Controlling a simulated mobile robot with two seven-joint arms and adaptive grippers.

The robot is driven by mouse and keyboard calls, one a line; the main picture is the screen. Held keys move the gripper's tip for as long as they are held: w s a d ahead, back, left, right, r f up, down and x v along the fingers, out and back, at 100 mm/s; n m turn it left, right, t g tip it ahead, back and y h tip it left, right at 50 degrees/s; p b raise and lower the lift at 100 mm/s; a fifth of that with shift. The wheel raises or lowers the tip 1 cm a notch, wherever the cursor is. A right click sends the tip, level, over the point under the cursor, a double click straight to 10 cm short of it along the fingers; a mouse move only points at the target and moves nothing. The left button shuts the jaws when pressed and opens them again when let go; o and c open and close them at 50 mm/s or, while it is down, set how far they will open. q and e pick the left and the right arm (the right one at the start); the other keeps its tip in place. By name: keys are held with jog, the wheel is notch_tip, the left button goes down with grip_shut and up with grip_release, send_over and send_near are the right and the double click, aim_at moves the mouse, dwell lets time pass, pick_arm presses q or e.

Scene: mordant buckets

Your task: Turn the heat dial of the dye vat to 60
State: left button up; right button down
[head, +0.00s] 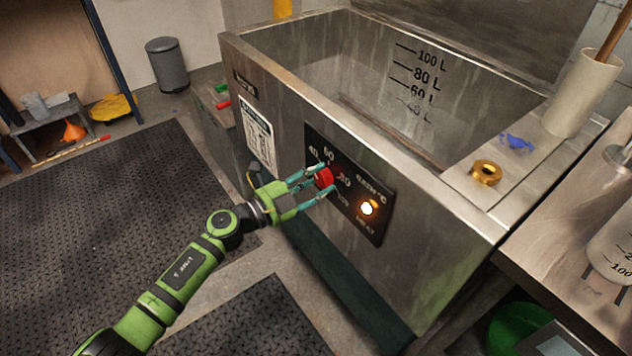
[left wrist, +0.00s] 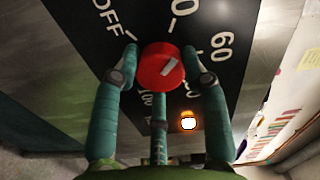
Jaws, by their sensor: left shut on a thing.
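The dye vat (head: 400,240) is a large steel tank with a black control panel (head: 372,222) on its front. My left gripper (head: 326,181) is shut on the red heat dial (head: 325,178), its teal fingers around the knob. In the left wrist view the dial (left wrist: 160,66) sits between the fingers of the gripper (left wrist: 158,70). Its white pointer line slants to the upper right, toward the side where 60 is printed; its exact setting is hard to tell. OFF is at upper left. An orange-white heat lamp (head: 367,208) glows on the panel. My right gripper is not in view.
A brass ring (head: 486,173), a blue item (head: 516,143) and a white cylinder (head: 578,95) stand on the vat's right ledge. Black mats (head: 90,230) cover the floor at left. A grey bin (head: 167,66) stands behind. A green bucket (head: 518,328) is at lower right.

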pick_arm(q)
jog(key=m, duration=0.3)
jog(key=shift+b, duration=0.35)
jog(key=m, duration=0.2)
jog(key=shift+m+b, duration=0.3)
jog(key=shift+b, duration=0.1)
jog(key=shift+m+b, duration=0.5)
jog(key=shift+m, duration=1)
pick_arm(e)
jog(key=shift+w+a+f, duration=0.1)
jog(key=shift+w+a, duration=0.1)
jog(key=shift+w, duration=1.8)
pick_arm(q)
jog(key=shift+r, duration=0.1)
jog(key=o, duration=1.2)
jog(key=shift+c, duration=0.2)
